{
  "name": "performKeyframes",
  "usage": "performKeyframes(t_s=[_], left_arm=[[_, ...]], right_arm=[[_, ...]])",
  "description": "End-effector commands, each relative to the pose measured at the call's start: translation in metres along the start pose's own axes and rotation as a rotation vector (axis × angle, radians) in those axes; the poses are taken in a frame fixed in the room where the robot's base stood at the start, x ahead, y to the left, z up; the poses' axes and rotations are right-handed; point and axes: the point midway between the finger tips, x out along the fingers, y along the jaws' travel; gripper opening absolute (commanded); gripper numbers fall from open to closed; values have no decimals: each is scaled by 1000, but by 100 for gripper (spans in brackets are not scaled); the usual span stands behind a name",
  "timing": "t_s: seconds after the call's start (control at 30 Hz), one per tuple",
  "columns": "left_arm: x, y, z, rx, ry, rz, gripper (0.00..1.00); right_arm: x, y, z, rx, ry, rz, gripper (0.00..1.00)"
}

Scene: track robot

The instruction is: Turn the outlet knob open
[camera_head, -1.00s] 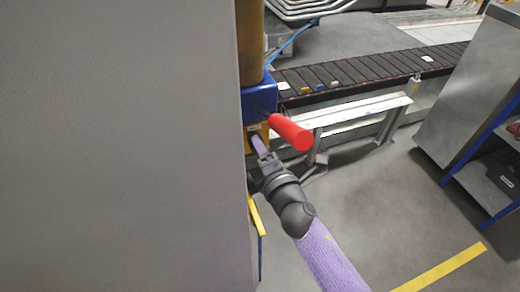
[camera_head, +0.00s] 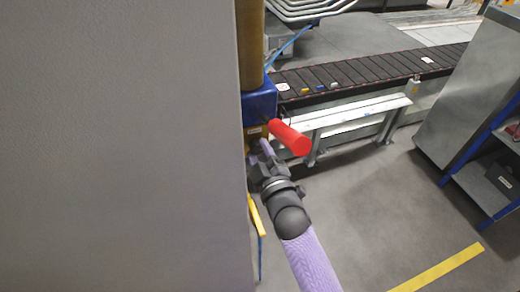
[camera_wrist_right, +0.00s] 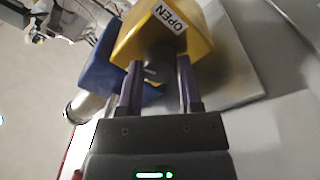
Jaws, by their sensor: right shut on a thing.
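The outlet knob (camera_wrist_right: 157,63) is a dark round piece on the yellow block (camera_wrist_right: 170,35), which carries an OPEN label in the right wrist view. My right gripper (camera_wrist_right: 159,70) has its two purple fingers on either side of the knob and is shut on it. My left gripper is not in view.
A large grey panel (camera_head: 120,150) fills the left. A blue block (camera_head: 260,103) sits above the yellow one. A conveyor (camera_head: 360,72) runs behind, with a white bench frame (camera_head: 345,112) before it. A grey cabinet (camera_head: 465,90) stands right. The floor between is clear.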

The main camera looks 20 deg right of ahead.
Motion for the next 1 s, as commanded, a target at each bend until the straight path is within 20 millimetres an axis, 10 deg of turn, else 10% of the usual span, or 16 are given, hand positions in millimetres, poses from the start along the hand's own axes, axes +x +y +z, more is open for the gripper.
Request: performKeyframes(t_s=[1.0], left_arm=[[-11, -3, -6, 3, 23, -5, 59]], right_arm=[[0, -1, 1, 277, -16, 15, 0]])
